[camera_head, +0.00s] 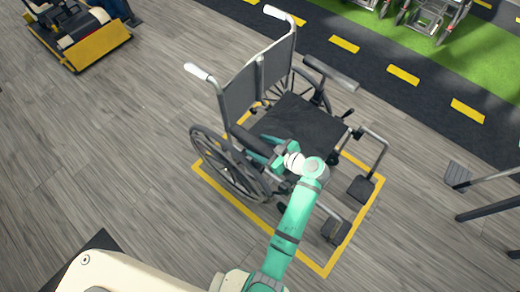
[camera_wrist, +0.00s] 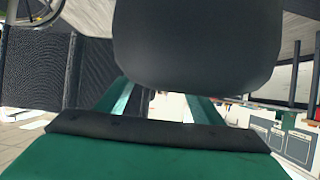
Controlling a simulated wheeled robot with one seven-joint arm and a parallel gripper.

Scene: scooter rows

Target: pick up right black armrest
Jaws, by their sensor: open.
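A wheelchair with a black seat (camera_head: 300,117) stands inside a yellow floor outline. Its right black armrest (camera_head: 249,138) is the pad on the near side, above the large near wheel. My gripper (camera_head: 270,150) is open at the front end of this armrest; the head view does not clearly show whether they touch. In the wrist view, a large dark rounded pad, which looks like the armrest (camera_wrist: 197,42), fills the upper middle. It hides the ends of my teal fingers (camera_wrist: 160,103).
The other armrest (camera_head: 331,73) is on the chair's far side. Push handles (camera_head: 197,71) rise at the back and footrests (camera_head: 361,189) stick out at the front. A yellow machine (camera_head: 98,46) stands at upper left. The floor at left is clear.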

